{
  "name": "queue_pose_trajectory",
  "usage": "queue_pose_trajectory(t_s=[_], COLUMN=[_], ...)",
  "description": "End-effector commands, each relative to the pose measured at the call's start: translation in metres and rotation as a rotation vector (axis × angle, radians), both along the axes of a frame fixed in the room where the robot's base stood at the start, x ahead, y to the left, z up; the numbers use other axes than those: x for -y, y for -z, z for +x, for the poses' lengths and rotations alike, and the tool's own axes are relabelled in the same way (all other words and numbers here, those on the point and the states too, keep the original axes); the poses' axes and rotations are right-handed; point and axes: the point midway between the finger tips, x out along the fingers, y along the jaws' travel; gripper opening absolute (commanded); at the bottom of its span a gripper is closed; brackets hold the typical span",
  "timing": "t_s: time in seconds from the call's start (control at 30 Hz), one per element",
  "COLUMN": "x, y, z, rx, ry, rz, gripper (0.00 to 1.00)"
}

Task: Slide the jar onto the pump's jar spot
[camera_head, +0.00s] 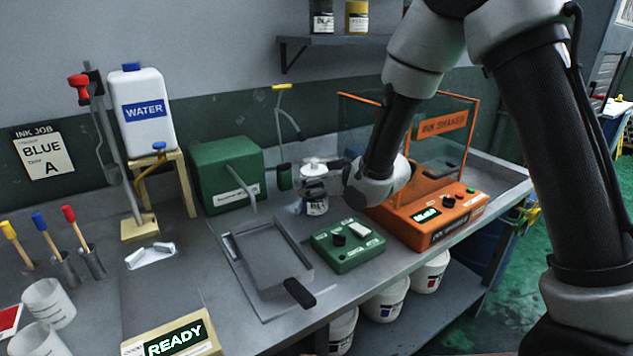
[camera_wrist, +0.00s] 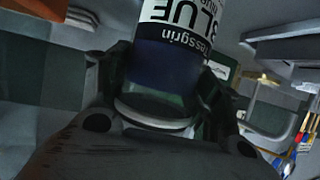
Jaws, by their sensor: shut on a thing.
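The jar (camera_head: 317,207) is small, with a white top and a blue-and-white label. In the wrist view the jar (camera_wrist: 172,62) shows the word BLUE and sits between the fingers. My gripper (camera_head: 325,180) is shut on it from the right, in front of the orange ink shaker. The jar looks upright, low over the bench; I cannot tell if it touches it. A slim stand with a yellow handle and a curved tube (camera_head: 284,150), perhaps the pump, stands behind and left of the jar. Its jar spot cannot be made out.
The orange ink shaker (camera_head: 432,226) is close on the right. A green control box (camera_head: 347,246) and a grey tray (camera_head: 240,252) are in front. A green box (camera_head: 225,170) and a water jug (camera_head: 142,125) stand left.

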Motion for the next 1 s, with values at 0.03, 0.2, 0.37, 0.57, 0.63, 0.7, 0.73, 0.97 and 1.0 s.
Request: queue_pose_trajectory(t_s=[0.03, 0.2, 0.37, 0.57, 0.63, 0.7, 0.73, 0.97, 1.0], x=[-0.0014, -0.0026, -0.0024, -0.0028, -0.0030, -0.0033, -0.0034, -0.0035, -0.0035], y=[-0.0003, 0.0001, 0.0000, 0.0014, 0.0023, 0.0033, 0.0035, 0.0040, 0.0041], z=[0.0018, 0.0035, 0.0034, 0.0039, 0.0042, 0.0047, 0.0047, 0.0049, 0.0049], rx=[0.001, 0.001, 0.001, 0.001, 0.001, 0.001, 0.001, 0.001, 0.001], ry=[0.000, 0.000, 0.000, 0.000, 0.000, 0.000, 0.000, 0.000, 0.000], rz=[0.001, 0.001, 0.001, 0.001, 0.001, 0.001, 0.001, 0.001, 0.001], gripper=[0.21, 0.21, 0.21, 0.21, 0.21, 0.21, 0.21, 0.21, 0.71])
